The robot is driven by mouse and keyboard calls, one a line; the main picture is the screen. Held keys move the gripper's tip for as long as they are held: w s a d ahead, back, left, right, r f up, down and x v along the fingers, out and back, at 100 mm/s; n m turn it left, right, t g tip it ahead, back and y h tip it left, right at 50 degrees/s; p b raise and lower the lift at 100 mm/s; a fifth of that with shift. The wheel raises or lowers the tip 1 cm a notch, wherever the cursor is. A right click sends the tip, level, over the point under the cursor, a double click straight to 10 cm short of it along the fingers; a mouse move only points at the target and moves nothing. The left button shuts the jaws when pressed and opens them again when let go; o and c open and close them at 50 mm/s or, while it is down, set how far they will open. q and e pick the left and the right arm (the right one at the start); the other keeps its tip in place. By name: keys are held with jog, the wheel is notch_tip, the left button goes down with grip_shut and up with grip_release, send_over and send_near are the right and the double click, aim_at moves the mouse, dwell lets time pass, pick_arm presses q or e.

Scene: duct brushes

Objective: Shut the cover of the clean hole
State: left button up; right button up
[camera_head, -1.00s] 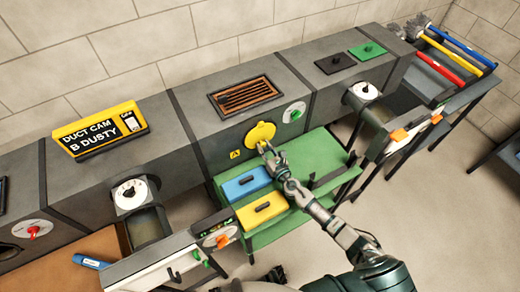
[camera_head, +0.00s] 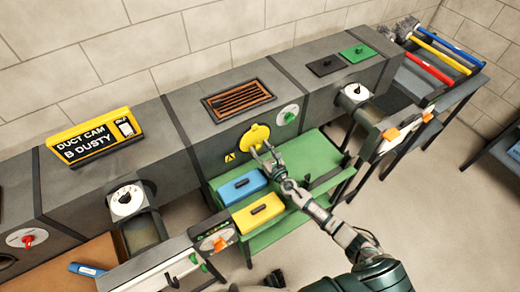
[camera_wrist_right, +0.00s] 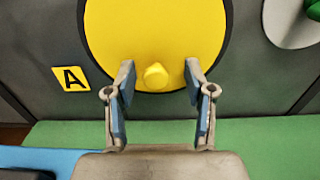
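The yellow round cover (camera_head: 254,136) is on the front of the grey duct, beside a yellow label marked A (camera_wrist_right: 71,78). In the right wrist view the cover (camera_wrist_right: 155,40) fills a dark round rim, with a small yellow knob (camera_wrist_right: 156,76) at its lower part. My right gripper (camera_head: 264,152) is at the cover's lower edge. In the wrist view its two fingers (camera_wrist_right: 157,97) are spread, one on each side of the knob, with gaps between. The hole behind the cover is hidden. My left gripper is not in view.
A green stand (camera_head: 300,158) below the cover holds a blue block (camera_head: 241,186) and a yellow block (camera_head: 260,212). A grey dial with a green knob (camera_head: 288,115) is right of the cover. A brown grille (camera_head: 238,100) lies on the duct top.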

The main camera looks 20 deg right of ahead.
jog(key=shift+f, duration=0.25)
jog(key=s+d, duration=0.2)
jog(key=s, duration=0.9)
jog(key=shift+s+d, duration=0.2)
jog(key=shift+s, duration=0.2)
